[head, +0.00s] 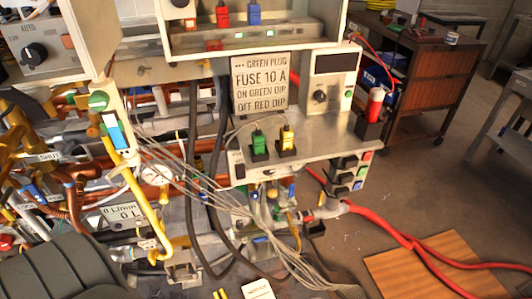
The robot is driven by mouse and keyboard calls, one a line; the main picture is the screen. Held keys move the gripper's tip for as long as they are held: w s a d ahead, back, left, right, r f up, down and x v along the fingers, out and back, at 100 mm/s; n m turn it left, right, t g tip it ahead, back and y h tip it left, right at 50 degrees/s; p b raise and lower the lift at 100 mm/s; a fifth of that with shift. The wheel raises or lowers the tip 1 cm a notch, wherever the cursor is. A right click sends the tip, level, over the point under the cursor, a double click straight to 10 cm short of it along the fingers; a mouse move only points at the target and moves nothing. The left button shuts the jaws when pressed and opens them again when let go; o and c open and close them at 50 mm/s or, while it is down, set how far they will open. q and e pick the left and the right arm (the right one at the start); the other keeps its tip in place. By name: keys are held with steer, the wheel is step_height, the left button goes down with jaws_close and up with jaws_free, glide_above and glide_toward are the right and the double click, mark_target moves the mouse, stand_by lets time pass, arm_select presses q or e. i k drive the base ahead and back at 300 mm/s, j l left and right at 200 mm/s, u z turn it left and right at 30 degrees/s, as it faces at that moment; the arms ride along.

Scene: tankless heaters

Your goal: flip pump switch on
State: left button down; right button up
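No switch in the head view carries a label I can read as pump. A dark rocker switch (237,164) sits on the front left of the bench panel; its position is too small to tell. Stacked black switches (343,179) with coloured ends are at the panel's right. A sign (260,84) reads "GREEN PLUG FUSE 10 A ON GREEN DIP OFF RED DIP". A green plug (258,139) and a yellow plug (287,138) stand in black sockets on the bench top (320,135). Neither of my grippers shows.
A control box (334,82) with a dial and dark display stands behind the plugs. An AUTO knob (36,54) is at upper left. Pipes and grey cables crowd the left and centre. A red hose (395,233) crosses the floor at right, near a wooden board (430,265).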

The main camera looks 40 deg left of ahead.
mark_target(241, 172)
steer(key=l+u, duration=0.2)
steer(key=u, duration=0.95)
steer(key=j+z, duration=0.25)
steer(key=j, duration=0.3)
steer(key=j+z, duration=0.25)
steer(key=j, duration=0.3)
steer(key=k, duration=0.05)
